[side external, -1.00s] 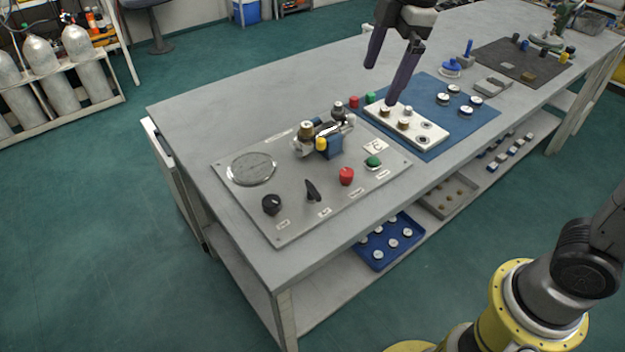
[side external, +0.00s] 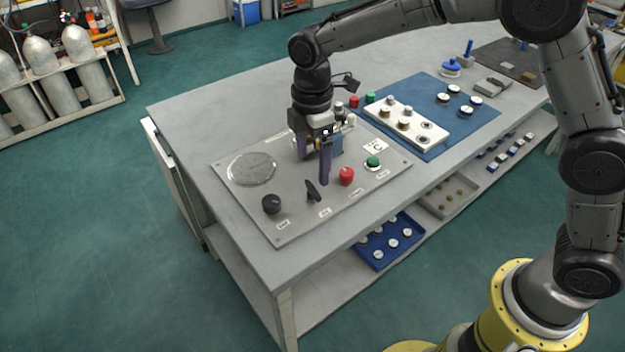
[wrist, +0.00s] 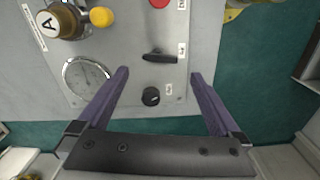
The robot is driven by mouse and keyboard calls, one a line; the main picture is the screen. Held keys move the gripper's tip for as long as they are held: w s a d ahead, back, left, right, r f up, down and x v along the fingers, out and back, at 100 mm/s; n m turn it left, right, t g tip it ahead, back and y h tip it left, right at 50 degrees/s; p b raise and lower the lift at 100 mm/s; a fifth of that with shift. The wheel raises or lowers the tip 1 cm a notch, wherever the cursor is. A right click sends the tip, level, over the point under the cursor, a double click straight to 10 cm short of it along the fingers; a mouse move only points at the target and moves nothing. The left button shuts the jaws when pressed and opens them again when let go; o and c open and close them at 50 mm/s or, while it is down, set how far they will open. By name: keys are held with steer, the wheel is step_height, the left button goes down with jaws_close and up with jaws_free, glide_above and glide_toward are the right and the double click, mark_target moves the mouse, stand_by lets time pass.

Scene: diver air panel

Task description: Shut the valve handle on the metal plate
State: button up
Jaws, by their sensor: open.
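The metal plate (side external: 240,205) lies flat on the near end of the bench. A black lever-shaped valve handle (side external: 312,191) stands on it near the front edge, beside a round black knob (side external: 271,204). My gripper (side external: 312,170) is open and empty, pointing down over the plate just behind the handle. In the wrist view the handle (wrist: 160,57) lies sideways, just beyond the gap between my open fingertips (wrist: 158,73). The knob (wrist: 151,96) shows between the fingers. No contact is visible. My gripper partly hides the brass valve assembly in the side view.
The brass fitting with a yellow knob (wrist: 101,17) rises behind the handle. A blue mat (side external: 470,122) with a white block (side external: 380,108) lies to the right.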

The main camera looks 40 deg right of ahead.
mark_target(312, 188)
step_height(312, 188, down, 6)
steer(key=shift+f, duration=0.25)
steer(key=c, duration=1.2)
steer(key=shift+c, duration=0.2)
